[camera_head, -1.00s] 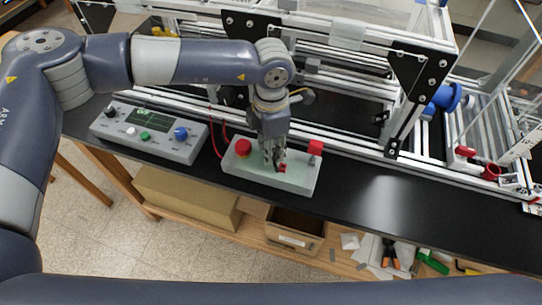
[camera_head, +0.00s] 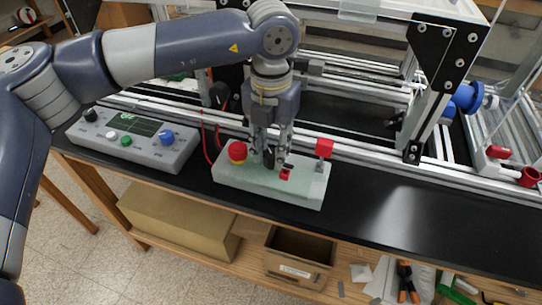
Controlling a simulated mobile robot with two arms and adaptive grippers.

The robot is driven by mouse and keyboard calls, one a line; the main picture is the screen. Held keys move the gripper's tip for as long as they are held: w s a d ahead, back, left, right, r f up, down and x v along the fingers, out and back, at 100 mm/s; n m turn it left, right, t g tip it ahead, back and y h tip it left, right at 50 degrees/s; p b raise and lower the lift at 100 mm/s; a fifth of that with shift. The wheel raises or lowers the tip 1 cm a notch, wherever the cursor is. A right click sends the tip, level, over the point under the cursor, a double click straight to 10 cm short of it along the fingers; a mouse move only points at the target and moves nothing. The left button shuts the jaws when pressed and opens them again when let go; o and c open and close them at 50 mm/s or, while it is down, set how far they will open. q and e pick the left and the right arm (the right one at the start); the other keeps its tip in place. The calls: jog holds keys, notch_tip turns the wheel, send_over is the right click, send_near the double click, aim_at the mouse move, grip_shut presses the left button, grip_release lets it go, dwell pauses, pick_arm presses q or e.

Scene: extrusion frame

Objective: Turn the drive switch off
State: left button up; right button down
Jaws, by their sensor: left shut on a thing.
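A pale grey-green switch box (camera_head: 306,193) lies on the black bench top. It carries a round red button (camera_head: 237,151) on a yellow base at its left end, a small red part (camera_head: 286,174) near the front middle and a raised red block (camera_head: 325,147) at the right. My left gripper (camera_head: 271,162) points down over the middle of the box, between the red button and the small red part. Its fingers are shut on a small dark part, apparently the drive switch, mostly hidden by the fingers. My right gripper is out of view.
A grey control console (camera_head: 150,152) with a screen and knobs stands left of the box. The aluminium extrusion frame (camera_head: 363,150) runs behind it. The black bench (camera_head: 400,220) is clear to the right. A cardboard box and an open bin (camera_head: 297,268) sit on the shelf below.

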aim_at(271, 153)
pick_arm(q)
jog(key=shift+n+b, duration=0.45)
jog(key=shift+n, duration=0.05)
jog(key=shift+w, duration=0.1)
jog(key=o, duration=1)
jog(key=shift+o, duration=0.2)
jog(key=shift+r, duration=0.15)
notch_tip(271, 153, up, 12)
